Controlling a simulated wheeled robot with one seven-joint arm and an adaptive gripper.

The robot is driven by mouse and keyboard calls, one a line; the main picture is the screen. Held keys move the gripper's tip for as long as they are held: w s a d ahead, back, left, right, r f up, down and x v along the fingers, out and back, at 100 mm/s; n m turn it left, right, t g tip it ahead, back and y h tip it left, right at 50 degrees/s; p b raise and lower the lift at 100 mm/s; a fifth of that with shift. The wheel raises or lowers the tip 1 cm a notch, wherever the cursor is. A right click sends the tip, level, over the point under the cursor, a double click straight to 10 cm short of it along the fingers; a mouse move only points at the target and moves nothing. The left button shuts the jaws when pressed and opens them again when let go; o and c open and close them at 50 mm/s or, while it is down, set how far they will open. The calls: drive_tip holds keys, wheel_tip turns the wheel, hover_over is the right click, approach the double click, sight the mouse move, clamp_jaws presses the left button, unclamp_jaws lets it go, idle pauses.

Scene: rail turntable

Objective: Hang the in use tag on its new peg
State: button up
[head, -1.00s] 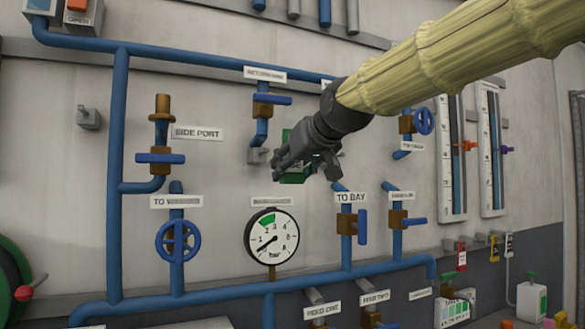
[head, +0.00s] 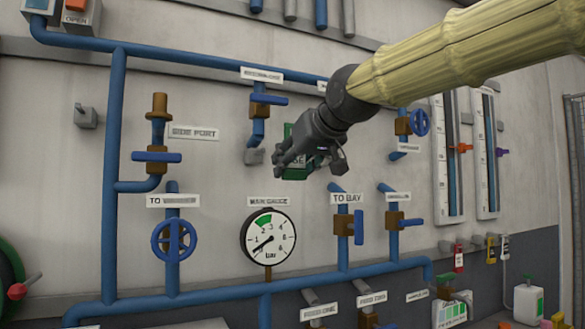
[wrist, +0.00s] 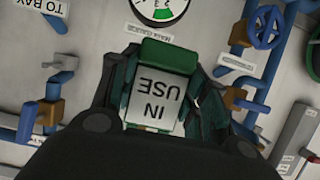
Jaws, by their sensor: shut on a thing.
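The in use tag is a green plate with a white label reading "IN USE", upside down in the wrist view (wrist: 158,105). My gripper (wrist: 165,80) is shut on it, with dark fingers at both sides. In the head view my gripper (head: 300,155) is in front of the wall panel, above the main gauge, and hides most of the tag (head: 296,174). A small grey peg (head: 86,116) stands out from the bare wall at upper left, well apart from the tag. I cannot tell from the frames which peg is the new one.
Blue pipes with valves cover the wall. The side port valve (head: 157,157) stands between the grey peg and my gripper. The main gauge (head: 268,238) is below my gripper. Sight tubes (head: 447,155) are at right. Bare wall surrounds the grey peg.

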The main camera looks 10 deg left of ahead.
sight(295, 168)
drive_tip(key=shift+s+d+r+b, duration=0.1)
drive_tip(key=shift+s+d+b, duration=0.55)
drive_tip(key=shift+s+b, duration=0.3)
drive_tip(key=shift+s+d+r+b, duration=0.1)
drive_tip(key=shift+s+d+b, duration=0.6)
drive_tip(key=shift+b, duration=0.4)
drive_tip(key=shift+a+f, duration=0.15)
